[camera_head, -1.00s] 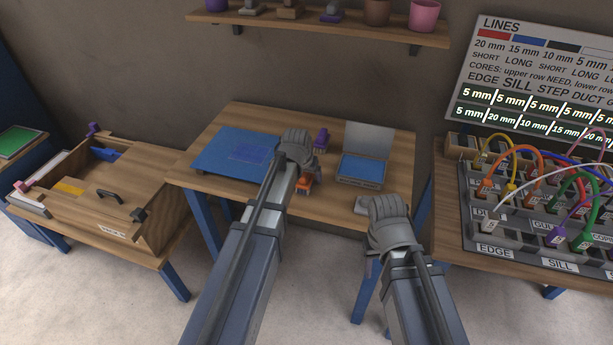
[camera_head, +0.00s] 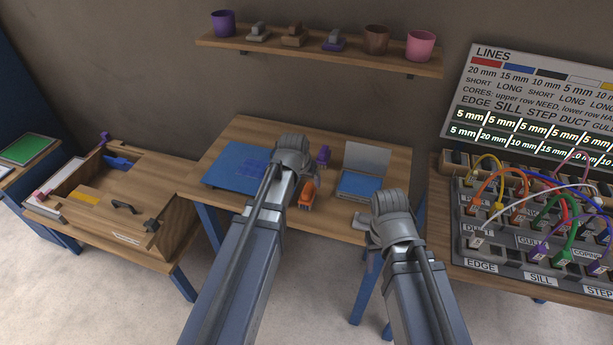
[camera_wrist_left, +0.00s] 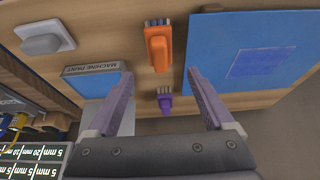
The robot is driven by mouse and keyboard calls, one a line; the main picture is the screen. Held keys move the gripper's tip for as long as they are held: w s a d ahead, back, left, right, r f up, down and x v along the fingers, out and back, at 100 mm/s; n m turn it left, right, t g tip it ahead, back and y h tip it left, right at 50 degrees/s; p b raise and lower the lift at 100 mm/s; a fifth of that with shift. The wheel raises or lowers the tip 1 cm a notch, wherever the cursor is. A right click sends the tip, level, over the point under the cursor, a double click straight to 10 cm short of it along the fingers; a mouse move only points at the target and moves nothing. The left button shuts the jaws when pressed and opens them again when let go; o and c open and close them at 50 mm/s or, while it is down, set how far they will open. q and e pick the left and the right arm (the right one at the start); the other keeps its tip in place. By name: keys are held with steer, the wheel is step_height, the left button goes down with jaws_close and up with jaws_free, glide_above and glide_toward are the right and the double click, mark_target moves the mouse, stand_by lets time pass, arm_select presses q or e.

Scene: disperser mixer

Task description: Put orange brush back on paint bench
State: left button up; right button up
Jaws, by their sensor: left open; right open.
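The orange brush (camera_head: 307,195) lies on the wooden bench with the blue mat and the box, just right of my left gripper (camera_head: 293,150) in the head view. In the left wrist view the orange brush (camera_wrist_left: 158,48) lies flat, with dark bristles at the top edge, beyond the open fingers. My left gripper (camera_wrist_left: 160,97) is open and empty above the bench (camera_head: 265,128). My right gripper (camera_head: 391,205) is over the bench's front right edge; its fingers are hidden behind the wrist, and nothing shows held in it.
A purple brush (camera_head: 323,155) lies behind the orange one. The blue mat (camera_head: 222,165), an open box (camera_head: 361,180) and a grey block (camera_wrist_left: 45,38) are on the bench.

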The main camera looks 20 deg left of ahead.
arm_select(q)
steer(key=s+d+m+g, duration=0.1)
steer(key=s+d+g, duration=0.1)
steer(key=s+d, duration=0.4)
steer(key=s+d+m+g+y, duration=0.1)
steer(key=s+d, duration=0.6)
steer(key=s, duration=0.8)
steer(key=shift+d+f+m+g+y, duration=0.2)
steer(key=shift+f+m+g+y, duration=0.1)
steer(key=shift+m+g, duration=0.55)
arm_select(e)
steer(key=shift+r, duration=0.45)
arm_select(q)
steer(key=shift+c, duration=0.3)
